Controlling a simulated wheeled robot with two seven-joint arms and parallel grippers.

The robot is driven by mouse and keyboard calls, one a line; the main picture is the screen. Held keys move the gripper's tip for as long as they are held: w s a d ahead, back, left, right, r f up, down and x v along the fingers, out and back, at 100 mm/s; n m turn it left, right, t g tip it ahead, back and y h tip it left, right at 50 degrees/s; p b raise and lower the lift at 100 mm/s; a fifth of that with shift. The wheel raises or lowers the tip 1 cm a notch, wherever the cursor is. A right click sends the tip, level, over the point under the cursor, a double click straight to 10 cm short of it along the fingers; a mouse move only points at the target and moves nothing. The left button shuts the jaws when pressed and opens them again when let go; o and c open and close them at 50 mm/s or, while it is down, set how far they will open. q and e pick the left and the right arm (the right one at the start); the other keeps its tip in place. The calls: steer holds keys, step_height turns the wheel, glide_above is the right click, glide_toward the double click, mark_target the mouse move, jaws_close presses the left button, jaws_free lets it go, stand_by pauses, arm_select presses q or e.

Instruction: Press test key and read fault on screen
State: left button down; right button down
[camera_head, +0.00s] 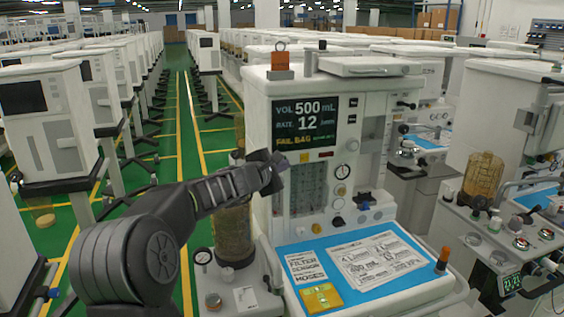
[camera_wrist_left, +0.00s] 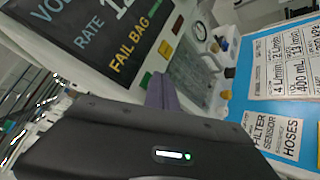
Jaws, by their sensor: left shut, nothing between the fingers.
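The screen (camera_head: 305,122) on the front of the nearest cart reads VOL 500 mL, RATE 12 and, in yellow, FAIL BAG, with small green text beside it. It shows tilted and partly cut off in the left wrist view (camera_wrist_left: 95,30). Below it sit a green key (camera_wrist_left: 147,80), a yellow key (camera_wrist_left: 165,48) and a dark red key (camera_wrist_left: 178,25); I cannot read their labels. My left gripper (camera_head: 284,164) is shut and empty, just below the screen's left part. Its fingertips (camera_wrist_left: 160,90) are close to the green key; I cannot tell whether they touch. My right gripper is not in view.
A blue mat (camera_head: 290,262) with printed sheets (camera_head: 378,262) and a yellow card (camera_head: 321,297) covers the cart's worktop. An orange block (camera_head: 280,73) stands on top. Another cart (camera_head: 500,130) stands at right. Green floor (camera_head: 182,130) is open at left.

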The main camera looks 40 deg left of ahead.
arm_select(q)
steer(key=shift+w+a, duration=0.25)
steer(key=shift+a, duration=0.15)
stand_by(0.3)
steer(key=shift+s+d+b, duration=0.5)
steer(key=shift+d+b, duration=0.05)
steer(key=shift+d, duration=0.2)
steer(key=shift+d, duration=0.1)
steer(key=s+d+b, duration=0.1)
steer(key=d, duration=0.1)
steer(key=s+d+b, duration=0.1)
steer(key=d+b, duration=0.1)
steer(key=shift+s, duration=0.4)
stand_by(1.0)
